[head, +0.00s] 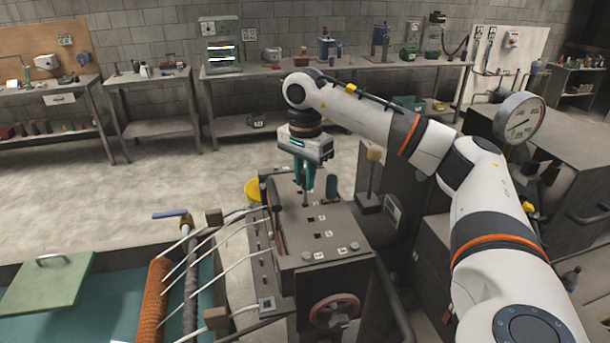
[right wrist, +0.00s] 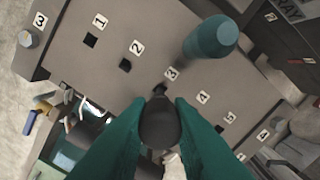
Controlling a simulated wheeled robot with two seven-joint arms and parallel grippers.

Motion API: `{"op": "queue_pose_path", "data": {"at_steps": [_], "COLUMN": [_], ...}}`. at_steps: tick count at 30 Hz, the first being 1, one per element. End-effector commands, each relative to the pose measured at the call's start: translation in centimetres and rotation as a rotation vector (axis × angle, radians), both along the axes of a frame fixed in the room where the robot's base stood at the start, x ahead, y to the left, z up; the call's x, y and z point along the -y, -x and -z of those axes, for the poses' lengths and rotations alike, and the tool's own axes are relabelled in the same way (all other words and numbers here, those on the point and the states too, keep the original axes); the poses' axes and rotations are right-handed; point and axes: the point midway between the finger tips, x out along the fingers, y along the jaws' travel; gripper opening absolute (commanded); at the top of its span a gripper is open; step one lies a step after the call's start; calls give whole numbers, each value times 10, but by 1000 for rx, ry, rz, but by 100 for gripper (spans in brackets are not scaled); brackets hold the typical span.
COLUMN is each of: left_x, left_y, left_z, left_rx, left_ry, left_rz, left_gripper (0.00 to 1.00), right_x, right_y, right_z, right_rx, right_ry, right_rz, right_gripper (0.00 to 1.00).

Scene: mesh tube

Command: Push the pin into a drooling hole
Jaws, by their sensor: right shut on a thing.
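My right gripper (head: 307,186) is above the numbered top plate (head: 345,240) of a dark metal block. Its teal fingers are shut on a dark pin (head: 305,199), which points down. In the right wrist view the pin's round dark end (right wrist: 160,124) sits between the fingertips, just beside the square hole labelled 3 (right wrist: 159,89). I cannot tell whether the pin's tip is in a hole. The holes labelled 1 (right wrist: 90,40) and 2 (right wrist: 125,65) show as dark and empty. No drip is clear at any hole. My left gripper is not in view.
A teal cylinder (right wrist: 210,40) stands on the plate close to the gripper. White hoses (head: 235,255) run from the block to an orange mesh tube (head: 155,295) over a teal tank. A red handwheel (head: 334,310) is on the block's front. A gauge (head: 519,118) stands at right.

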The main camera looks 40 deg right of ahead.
Motion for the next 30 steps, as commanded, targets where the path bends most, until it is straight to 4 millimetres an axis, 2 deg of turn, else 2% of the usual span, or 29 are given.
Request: {"op": "queue_pose_path", "data": {"at_steps": [30], "left_x": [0], "left_y": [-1], "left_z": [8], "left_rx": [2], "left_ry": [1], "left_rz": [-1], "left_gripper": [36], "right_x": [0], "right_y": [0], "right_z": [12], "right_rx": [0], "right_ry": [0], "right_rz": [0], "right_gripper": [0]}}
